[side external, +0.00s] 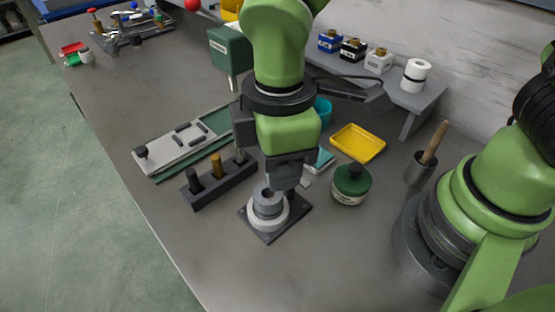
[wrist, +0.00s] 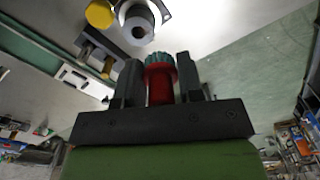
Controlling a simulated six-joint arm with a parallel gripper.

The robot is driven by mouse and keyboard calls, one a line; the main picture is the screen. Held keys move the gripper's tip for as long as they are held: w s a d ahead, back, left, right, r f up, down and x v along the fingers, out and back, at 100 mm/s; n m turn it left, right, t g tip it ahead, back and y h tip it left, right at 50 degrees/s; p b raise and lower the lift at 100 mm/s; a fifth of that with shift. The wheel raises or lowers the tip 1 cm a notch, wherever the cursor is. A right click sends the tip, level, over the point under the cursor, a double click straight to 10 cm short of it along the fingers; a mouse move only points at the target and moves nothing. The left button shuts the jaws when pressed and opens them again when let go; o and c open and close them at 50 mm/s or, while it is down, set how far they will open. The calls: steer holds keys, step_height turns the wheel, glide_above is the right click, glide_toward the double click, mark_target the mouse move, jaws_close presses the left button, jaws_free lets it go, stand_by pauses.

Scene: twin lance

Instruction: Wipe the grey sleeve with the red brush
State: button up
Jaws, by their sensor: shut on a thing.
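The grey sleeve (side external: 267,201) stands upright on a dark square base plate (side external: 268,237), with a paler ring around its foot. In the wrist view the sleeve (wrist: 138,24) shows end-on with a dark hole, at the top of the picture. My gripper (side external: 289,182) is just above and beside the sleeve in the side view. In the wrist view my gripper (wrist: 158,76) is shut on the red brush (wrist: 159,84), whose teal bristles (wrist: 158,57) point towards the sleeve's side. I cannot tell whether they touch it. In the side view the gripper hides the brush.
A dark rack (side external: 221,183) with several pegs stands left of the sleeve. A green-and-white jar (side external: 351,186) stands close on the right, and a yellow tray (side external: 358,143) lies behind it. A pale slotted fixture (side external: 182,142) lies further left. The front of the table is clear.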

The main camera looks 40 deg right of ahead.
mark_target(263, 184)
steer(key=m, duration=0.7)
steer(key=shift+a, duration=0.1)
steer(key=m, duration=0.5)
steer(key=shift+f, duration=0.1)
step_height(263, 184, down, 8)
steer(key=shift+s+f, duration=0.1)
steer(key=shift+w+r, duration=0.5)
steer(key=shift+c, duration=0.3)
steer(key=shift+w, duration=0.4)
steer(key=shift+w+f, duration=0.35)
steer(key=shift+w+r, duration=0.1)
steer(key=shift+w, duration=0.3)
steer(key=shift+w+d, duration=0.25)
steer(key=shift+w, duration=0.1)
steer(key=shift+s, duration=0.25)
steer(key=shift+s+a, duration=0.25)
steer(key=shift+s, duration=0.9)
steer(key=shift+s+a, duration=0.1)
steer(key=shift+s, duration=0.45)
steer(key=shift+r, duration=3.9)
